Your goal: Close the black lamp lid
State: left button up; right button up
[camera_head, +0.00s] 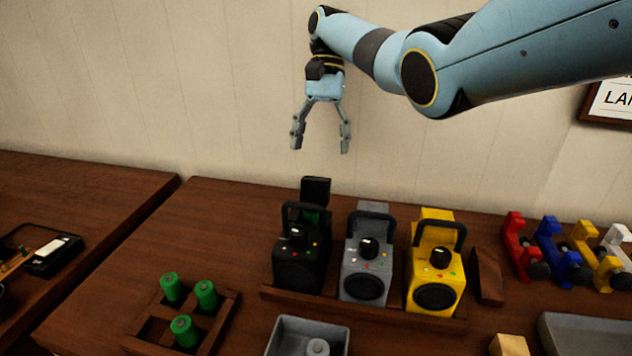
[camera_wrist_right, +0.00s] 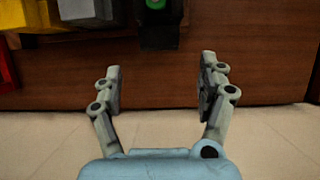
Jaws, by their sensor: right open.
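The black lamp (camera_head: 300,262) stands upright at the left end of a row of three lamps. Its black lid (camera_head: 316,190) stands raised at the back, and a green battery shows in the opening. In the right wrist view the black lid (camera_wrist_right: 158,34) is at the top middle, with the green battery end (camera_wrist_right: 155,4) at the edge. My right gripper (camera_head: 321,148) is open and empty, above and behind the black lamp, apart from the lid; its open fingers (camera_wrist_right: 160,68) also show in the wrist view. My left gripper is out of view.
A grey lamp (camera_head: 367,255) and a yellow lamp (camera_head: 434,268) stand close to the right. A wooden tray (camera_head: 222,322) with green batteries is front left, and a grey bin (camera_head: 283,338) is in front. Coloured clamp-like parts (camera_head: 552,250) stand at right. The wall is behind.

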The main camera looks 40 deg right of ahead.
aim_at(317, 185)
jog(key=b+x, duration=0.1)
jog(key=x, duration=0.7)
jog(key=shift+s+a+f, duration=0.15)
jog(key=shift+f, duration=0.15)
jog(key=shift+s+a+f, duration=0.1)
jog(key=shift+f, duration=0.15)
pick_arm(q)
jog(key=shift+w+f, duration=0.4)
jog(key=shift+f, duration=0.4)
